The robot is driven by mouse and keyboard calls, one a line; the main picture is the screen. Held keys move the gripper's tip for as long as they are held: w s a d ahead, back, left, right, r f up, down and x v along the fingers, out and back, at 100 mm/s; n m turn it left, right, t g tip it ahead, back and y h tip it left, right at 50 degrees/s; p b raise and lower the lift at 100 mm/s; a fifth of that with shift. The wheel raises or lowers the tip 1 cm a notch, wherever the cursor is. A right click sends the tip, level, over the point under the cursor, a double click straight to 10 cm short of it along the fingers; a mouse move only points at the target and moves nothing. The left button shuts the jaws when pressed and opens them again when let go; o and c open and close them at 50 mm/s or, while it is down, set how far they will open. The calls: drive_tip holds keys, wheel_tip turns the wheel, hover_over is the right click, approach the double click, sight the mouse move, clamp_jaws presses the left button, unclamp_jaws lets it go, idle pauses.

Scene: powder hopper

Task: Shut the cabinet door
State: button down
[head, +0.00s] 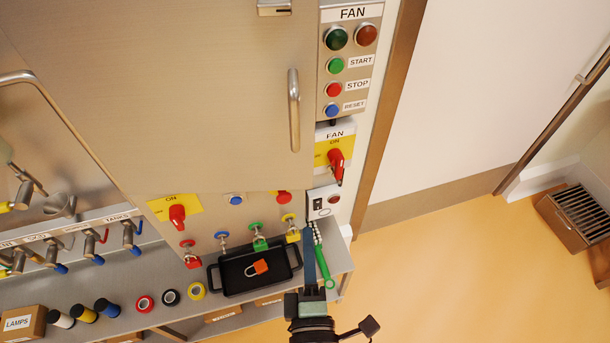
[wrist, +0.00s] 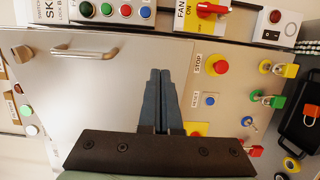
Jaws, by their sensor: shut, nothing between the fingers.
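The cabinet door (head: 200,90) is a large brushed-metal panel filling the upper left of the head view. Its upright bar handle (head: 293,110) is near its right edge, beside the fan button panel. In the wrist view the door (wrist: 110,100) lies behind my fingers, with the handle (wrist: 85,53) at upper left. I see no clear gap at its edge and cannot tell whether it is fully shut. My gripper (head: 309,228) is shut and empty, below the door's lower right corner in the head view. Its fingertips (wrist: 160,72) show against the door in the wrist view.
A shelf (head: 240,315) below holds a black tray (head: 233,288) with an orange padlock (head: 259,267), tape rolls and boxes. Padlocks and a red rotary switch (head: 177,216) stick out below the door. Open floor (head: 450,260) lies to the right.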

sight(304, 167)
drive_tip(key=w, duration=0.4)
drive_tip(key=w+p, duration=0.1)
drive_tip(key=w, duration=0.4)
drive_tip(key=w+p, duration=0.1)
drive_tip(key=w, duration=0.3)
drive_tip(key=shift+w+a+r, duration=0.1)
drive_tip(key=shift+w+a, duration=0.05)
drive_tip(key=shift+a, duration=0.25)
